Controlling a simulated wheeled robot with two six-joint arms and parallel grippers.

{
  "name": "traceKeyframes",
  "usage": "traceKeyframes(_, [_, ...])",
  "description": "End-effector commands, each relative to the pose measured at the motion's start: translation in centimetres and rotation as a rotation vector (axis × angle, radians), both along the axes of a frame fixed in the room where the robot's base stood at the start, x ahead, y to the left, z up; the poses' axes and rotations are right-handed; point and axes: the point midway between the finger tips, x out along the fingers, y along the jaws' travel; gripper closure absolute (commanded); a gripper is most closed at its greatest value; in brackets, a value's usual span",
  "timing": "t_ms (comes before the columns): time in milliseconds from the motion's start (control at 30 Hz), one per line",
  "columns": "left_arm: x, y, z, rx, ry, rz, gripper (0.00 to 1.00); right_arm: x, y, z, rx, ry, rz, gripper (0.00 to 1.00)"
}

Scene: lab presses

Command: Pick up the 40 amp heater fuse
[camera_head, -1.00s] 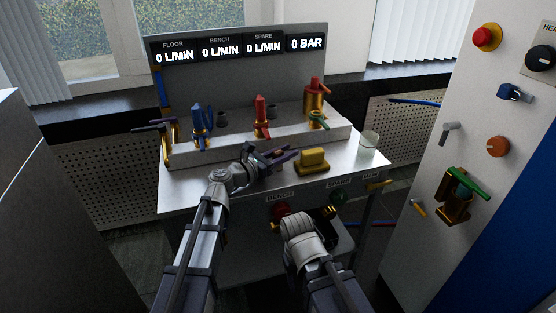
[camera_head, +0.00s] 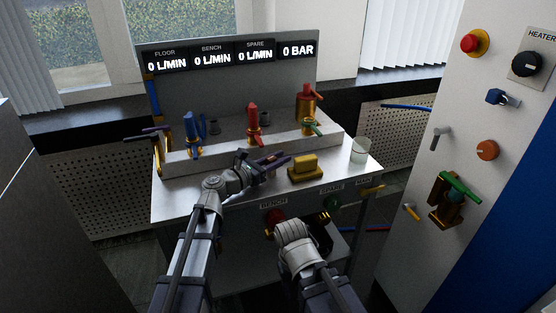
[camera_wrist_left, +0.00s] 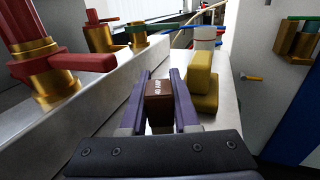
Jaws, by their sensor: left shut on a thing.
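The heater fuse (camera_wrist_left: 158,100) is a small brown block with white lettering that seems to read 40 AMP. In the left wrist view it sits between the two purple fingers of my left gripper (camera_wrist_left: 160,102), which are shut on it. In the head view my left gripper (camera_head: 272,162) is over the bench top, left of the yellow block; the fuse is hard to make out there. Whether the fuse touches the bench is unclear. My right arm ends low in front of the bench, and its gripper jaws cannot be made out.
A yellow block (camera_head: 305,169) stands close right of the left gripper, with a glass beaker (camera_head: 360,150) farther right. Blue, red and green valves line the raised ledge (camera_head: 228,150) behind. A heater panel (camera_head: 470,120) stands at right. The bench top's front left is clear.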

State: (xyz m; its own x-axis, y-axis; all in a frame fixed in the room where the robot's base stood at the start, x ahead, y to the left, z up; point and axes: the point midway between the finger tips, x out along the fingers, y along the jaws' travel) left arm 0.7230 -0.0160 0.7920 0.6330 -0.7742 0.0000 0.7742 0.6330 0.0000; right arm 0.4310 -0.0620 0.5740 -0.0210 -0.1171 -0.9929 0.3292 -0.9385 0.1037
Motion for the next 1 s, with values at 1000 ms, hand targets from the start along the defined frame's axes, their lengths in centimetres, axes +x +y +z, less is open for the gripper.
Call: traceKeyframes(1000, [-2.5,3.1,9.7,0.0,0.0,0.0,1.0,-0.1,0.2,9.7,0.008,0.003,-0.003,0.36])
